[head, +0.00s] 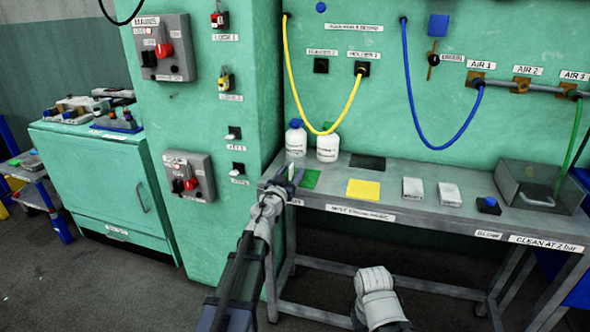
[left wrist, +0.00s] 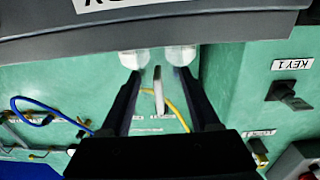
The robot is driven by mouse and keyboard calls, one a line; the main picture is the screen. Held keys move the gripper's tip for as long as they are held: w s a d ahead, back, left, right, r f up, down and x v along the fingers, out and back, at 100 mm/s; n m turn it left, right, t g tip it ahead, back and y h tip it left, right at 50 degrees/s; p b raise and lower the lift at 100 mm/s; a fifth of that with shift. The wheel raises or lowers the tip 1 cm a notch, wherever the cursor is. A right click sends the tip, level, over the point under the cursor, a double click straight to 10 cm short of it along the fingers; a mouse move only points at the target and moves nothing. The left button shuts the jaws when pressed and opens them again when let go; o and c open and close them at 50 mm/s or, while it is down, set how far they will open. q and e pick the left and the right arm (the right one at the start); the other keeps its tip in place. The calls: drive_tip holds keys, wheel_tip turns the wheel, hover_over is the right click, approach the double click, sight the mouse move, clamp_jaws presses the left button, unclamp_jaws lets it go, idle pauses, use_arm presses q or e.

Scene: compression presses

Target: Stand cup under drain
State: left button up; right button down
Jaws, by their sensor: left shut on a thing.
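My left gripper (head: 293,176) is over the left end of the grey bench, in front of two white bottles. In the left wrist view, its two dark fingers (left wrist: 158,80) stand on either side of a thin pale grey piece (left wrist: 158,92). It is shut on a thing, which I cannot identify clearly. The drain (head: 433,60) is a brown fitting with a dark knob on the green wall, below a blue box, with its label to the right. I cannot make out a cup for certain.
The bench (head: 330,192) holds a yellow mat (head: 363,189), a green mat (head: 309,180), two pale blocks, a small blue-topped box (head: 488,205) and a clear bin (head: 542,186). Yellow (head: 290,75) and blue (head: 412,100) hoses hang in front of the wall. The bench's front middle is clear.

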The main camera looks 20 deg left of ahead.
use_arm(q)
clamp_jaws()
drive_tip(key=shift+r, duration=0.15)
wheel_tip(320, 180, up, 10)
drive_tip(key=p, duration=1)
wheel_tip(320, 180, up, 13)
drive_tip(key=p, duration=1.3)
drive_tip(key=shift+r, duration=0.1)
